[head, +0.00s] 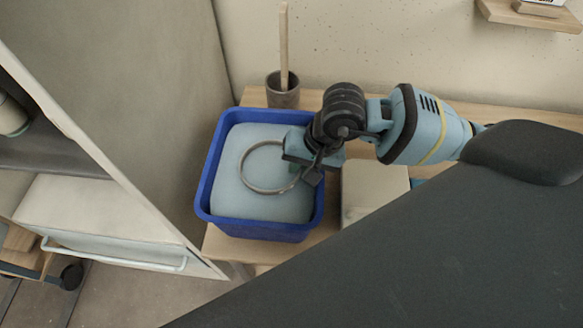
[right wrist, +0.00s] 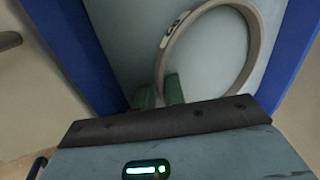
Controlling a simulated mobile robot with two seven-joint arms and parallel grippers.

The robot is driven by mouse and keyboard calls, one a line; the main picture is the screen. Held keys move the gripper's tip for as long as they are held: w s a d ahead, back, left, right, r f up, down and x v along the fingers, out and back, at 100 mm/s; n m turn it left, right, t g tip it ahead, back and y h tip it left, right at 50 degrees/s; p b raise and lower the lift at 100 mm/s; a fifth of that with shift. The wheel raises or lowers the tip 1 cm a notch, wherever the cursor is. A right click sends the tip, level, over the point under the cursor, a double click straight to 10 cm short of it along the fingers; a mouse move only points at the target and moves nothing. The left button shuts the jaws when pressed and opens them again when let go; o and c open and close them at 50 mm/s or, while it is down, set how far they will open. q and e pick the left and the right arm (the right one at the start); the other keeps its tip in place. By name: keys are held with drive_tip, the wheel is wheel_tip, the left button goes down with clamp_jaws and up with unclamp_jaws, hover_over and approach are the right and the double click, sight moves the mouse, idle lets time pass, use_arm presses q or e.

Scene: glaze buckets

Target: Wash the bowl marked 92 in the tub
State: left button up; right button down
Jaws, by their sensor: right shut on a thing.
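The blue tub (head: 205,190) holds pale blue water (head: 262,208). A bowl sits in the water, and only its thin grey-brown rim (head: 242,170) stands out as a ring. In the right wrist view the rim (right wrist: 257,36) carries a small dark mark on a pale patch at upper left, too small to read. The bowl's body is hidden under the water. My left gripper is not in view.
A dark cup (head: 283,97) with a wooden stick (head: 284,45) stands behind the tub on the wooden bench (head: 252,97). A pale block or box (head: 370,190) is right of the tub. A white cabinet (head: 105,220) stands at left. A small wall shelf (head: 530,17) is at upper right.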

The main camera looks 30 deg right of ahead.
drive_tip(key=shift+d+r, duration=0.1)
drive_tip(key=shift+d, duration=0.1)
drive_tip(key=shift+w+r, duration=0.1)
drive_tip(key=shift+r, duration=0.05)
